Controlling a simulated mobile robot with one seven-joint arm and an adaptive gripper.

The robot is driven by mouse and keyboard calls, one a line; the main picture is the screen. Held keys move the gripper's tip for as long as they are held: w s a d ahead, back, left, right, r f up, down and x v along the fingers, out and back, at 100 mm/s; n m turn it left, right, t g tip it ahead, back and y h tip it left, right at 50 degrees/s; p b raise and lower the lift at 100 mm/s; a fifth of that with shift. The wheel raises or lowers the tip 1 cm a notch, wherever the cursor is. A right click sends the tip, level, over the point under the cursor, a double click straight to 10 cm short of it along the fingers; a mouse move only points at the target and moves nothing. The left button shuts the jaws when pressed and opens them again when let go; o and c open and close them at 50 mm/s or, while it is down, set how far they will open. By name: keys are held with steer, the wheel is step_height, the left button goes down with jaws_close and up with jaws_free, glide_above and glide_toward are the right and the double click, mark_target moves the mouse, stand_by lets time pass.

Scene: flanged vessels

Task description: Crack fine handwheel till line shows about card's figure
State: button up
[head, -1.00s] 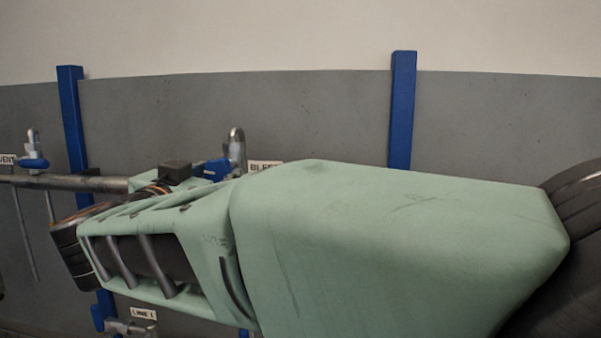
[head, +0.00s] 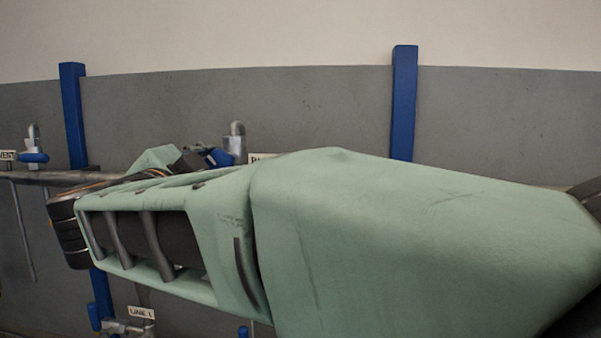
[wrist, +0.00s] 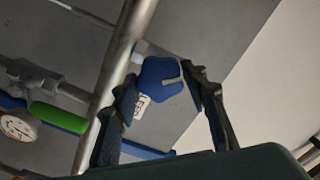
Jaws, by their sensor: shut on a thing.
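A blue lobed handwheel (wrist: 160,78) shows in the wrist view, on a small valve beside a grey pipe. My gripper (wrist: 163,84) has its dark fingers on either side of this wheel and is shut on it. In the head view a bit of blue (head: 217,157) shows just beyond my wrist, next to a grey metal fitting (head: 236,143); my arm hides most of the grip there. A round white gauge (wrist: 17,126) is at the left edge of the wrist view, too small to read. I see no figure card that I can read.
A green handle (wrist: 58,117) and a grey pipe (wrist: 118,60) lie left of the wheel. In the head view, another blue-handled valve (head: 34,157) is at far left, a LINE 1 label (head: 141,313) is below, and blue posts (head: 403,105) stand against the grey wall.

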steer(key=shift+m+b, duration=2.4)
steer(key=shift+m, duration=1.7)
steer(key=o, duration=1.2)
steer(key=shift+c, duration=0.2)
